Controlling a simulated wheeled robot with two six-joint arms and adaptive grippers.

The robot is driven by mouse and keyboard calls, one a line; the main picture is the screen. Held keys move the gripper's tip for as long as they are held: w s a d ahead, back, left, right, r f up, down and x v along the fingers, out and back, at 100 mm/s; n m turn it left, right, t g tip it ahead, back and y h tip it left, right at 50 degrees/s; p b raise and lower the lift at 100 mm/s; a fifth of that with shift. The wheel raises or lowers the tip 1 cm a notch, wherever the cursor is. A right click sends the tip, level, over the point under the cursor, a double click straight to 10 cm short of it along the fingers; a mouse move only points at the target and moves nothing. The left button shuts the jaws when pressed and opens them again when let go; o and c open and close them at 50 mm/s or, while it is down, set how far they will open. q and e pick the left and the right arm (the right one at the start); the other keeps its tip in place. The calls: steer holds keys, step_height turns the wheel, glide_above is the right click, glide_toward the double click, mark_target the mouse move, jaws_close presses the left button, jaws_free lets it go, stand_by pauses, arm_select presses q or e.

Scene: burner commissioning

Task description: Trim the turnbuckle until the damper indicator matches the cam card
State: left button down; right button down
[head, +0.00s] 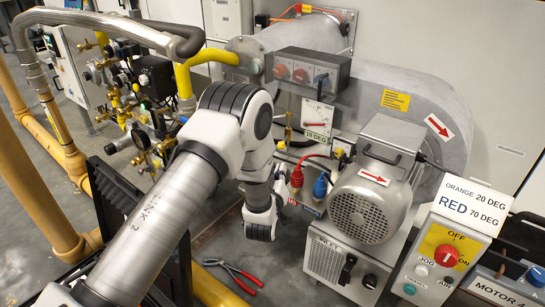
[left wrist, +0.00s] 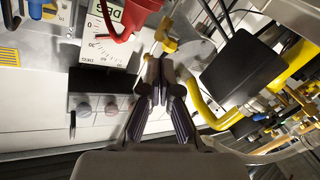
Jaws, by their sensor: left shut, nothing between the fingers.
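A white card (head: 473,203) at the right reads ORANGE 20 DEG, RED 70 DEG. My left gripper (head: 281,172) is below the dial, partly hidden by its wrist. In the left wrist view its fingers (left wrist: 155,78) are shut and empty, pointing towards a brass-yellow fitting (left wrist: 166,38), possibly part of the turnbuckle; contact cannot be told. The dial scale (left wrist: 103,45) shows there upside down.
A red plug (head: 297,178) and a blue plug (head: 320,186) are close beside the gripper. The motor (head: 368,200) stands to the right. Yellow pipe (head: 184,80) and brass valves (head: 142,140) are to the left. Red-handled pliers (head: 236,272) lie on the floor.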

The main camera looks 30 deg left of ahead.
arm_select(q)
steer(key=n+h, duration=0.3)
steer(key=h, duration=0.1)
steer(key=n+p, duration=0.1)
steer(key=n, duration=0.5)
glide_toward(279, 146)
steer(key=s+a, duration=0.3)
steer(key=a, duration=0.3)
steer(key=w+d+b, duration=0.3)
steer(key=w+b, duration=0.2)
steer(key=w, duration=0.6)
steer(key=shift+f+y, duration=0.25)
steer(key=shift+y, duration=0.05)
steer(key=shift+d, duration=0.1)
steer(key=shift+w+d+p, duration=0.2)
steer(key=shift+d+p, duration=0.15)
steer(key=shift+d, duration=0.8)
steer(key=shift+f, duration=0.1)
